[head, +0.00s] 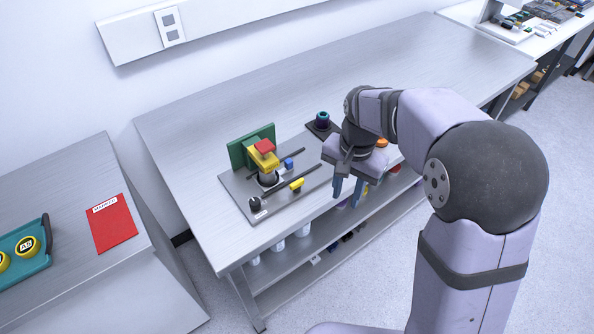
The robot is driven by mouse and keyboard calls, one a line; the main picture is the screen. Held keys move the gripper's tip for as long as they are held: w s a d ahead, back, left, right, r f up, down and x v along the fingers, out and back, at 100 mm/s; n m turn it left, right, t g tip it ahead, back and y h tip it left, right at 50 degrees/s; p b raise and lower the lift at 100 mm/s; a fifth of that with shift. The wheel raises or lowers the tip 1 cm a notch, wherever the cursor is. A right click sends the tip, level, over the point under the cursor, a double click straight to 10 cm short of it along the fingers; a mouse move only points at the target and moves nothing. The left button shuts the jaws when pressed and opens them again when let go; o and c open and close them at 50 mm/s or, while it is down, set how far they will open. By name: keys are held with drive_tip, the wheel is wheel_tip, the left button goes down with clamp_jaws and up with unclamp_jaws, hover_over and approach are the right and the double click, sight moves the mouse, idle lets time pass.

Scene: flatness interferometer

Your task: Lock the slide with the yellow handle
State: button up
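On the metal bench, a grey base plate (235,187) carries two dark rails and a green upright plate (238,153). A yellow block (263,159) with a red top (264,146) sits in front of the green plate, above a dark round part (268,179). A small yellow piece (297,184) sits on the front rail, and a small blue piece (288,163) is near the back rail. I cannot tell for certain which yellow part is the handle. My gripper (348,193) points down, open and empty, right of the base plate near the bench's front edge.
A black knob (254,203) is at the base plate's front left corner. A dark stand with a ringed lens (322,120) is behind my gripper; an orange disc (382,143) is right of it. The bench (190,150) is clear at left and back.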

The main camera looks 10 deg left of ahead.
sight(297, 182)
drive_tip(key=w+a+r+m, duration=0.1)
drive_tip(key=w+a, duration=0.1)
drive_tip(key=a, duration=0.2)
drive_tip(key=w+a+r+m+p, duration=0.1)
drive_tip(key=w+a, duration=0.1)
drive_tip(key=a, duration=0.2)
drive_tip(key=w+a+r+m+p, duration=0.1)
drive_tip(key=w+a+m, duration=0.1)
drive_tip(key=a, duration=0.3)
drive_tip(key=shift+w, duration=0.1)
drive_tip(key=shift+d+f+p, duration=0.15)
drive_tip(key=shift+f+p, duration=1.35)
drive_tip(key=shift+f, duration=2.25)
clamp_jaws()
